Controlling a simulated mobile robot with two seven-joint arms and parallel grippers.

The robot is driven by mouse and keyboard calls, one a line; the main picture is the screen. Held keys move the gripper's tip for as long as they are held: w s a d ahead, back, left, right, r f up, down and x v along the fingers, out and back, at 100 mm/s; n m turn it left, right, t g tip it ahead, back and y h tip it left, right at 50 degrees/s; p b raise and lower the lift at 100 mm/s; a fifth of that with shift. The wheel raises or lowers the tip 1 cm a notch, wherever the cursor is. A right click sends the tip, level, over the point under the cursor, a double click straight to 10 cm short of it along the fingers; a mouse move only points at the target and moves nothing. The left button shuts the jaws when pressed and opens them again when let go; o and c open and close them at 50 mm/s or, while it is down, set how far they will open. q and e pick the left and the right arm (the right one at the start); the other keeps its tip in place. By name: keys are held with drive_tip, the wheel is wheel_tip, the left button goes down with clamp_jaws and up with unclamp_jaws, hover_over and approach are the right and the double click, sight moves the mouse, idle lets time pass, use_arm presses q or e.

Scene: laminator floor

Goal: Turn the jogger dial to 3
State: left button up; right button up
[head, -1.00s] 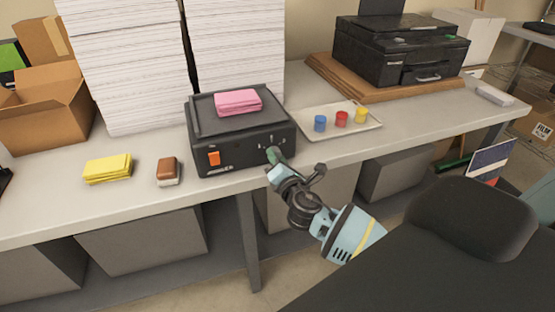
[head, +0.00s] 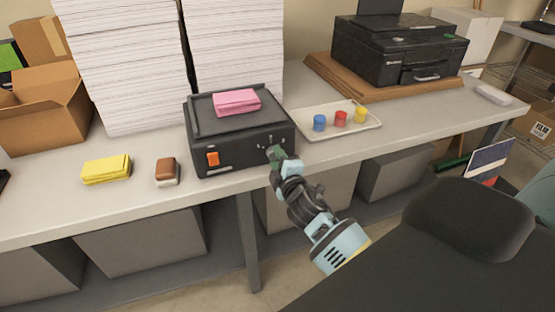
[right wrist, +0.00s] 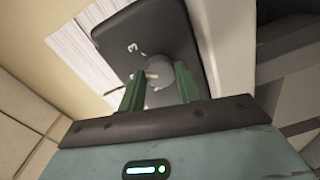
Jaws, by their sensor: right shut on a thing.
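The jogger (head: 238,159) is a black box on the bench with an orange switch on its front. Its dial is a round grey knob (right wrist: 160,72) between my right gripper's green fingers in the right wrist view. A white "3" and other white marks show beside the knob, but the pointer's setting is not readable. My right gripper (head: 275,153) is at the right of the jogger's front, shut on the dial, and hides most of it in the head view. It also shows in the right wrist view (right wrist: 160,88). My left gripper is out of view.
A pink pad (head: 237,101) lies on the jogger. A tray (head: 335,134) with several coloured pots stands to its right, a printer (head: 400,52) behind. Tall paper stacks (head: 125,65) rise at the back. A yellow pad (head: 106,169) and brown-and-white block (head: 167,171) lie left.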

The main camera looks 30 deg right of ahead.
drive_tip(key=m, duration=0.4)
drive_tip(key=shift+m, duration=0.4)
idle(0.4)
drive_tip(key=o, duration=1)
drive_tip(key=shift+c, duration=0.2)
drive_tip(key=v, duration=0.8)
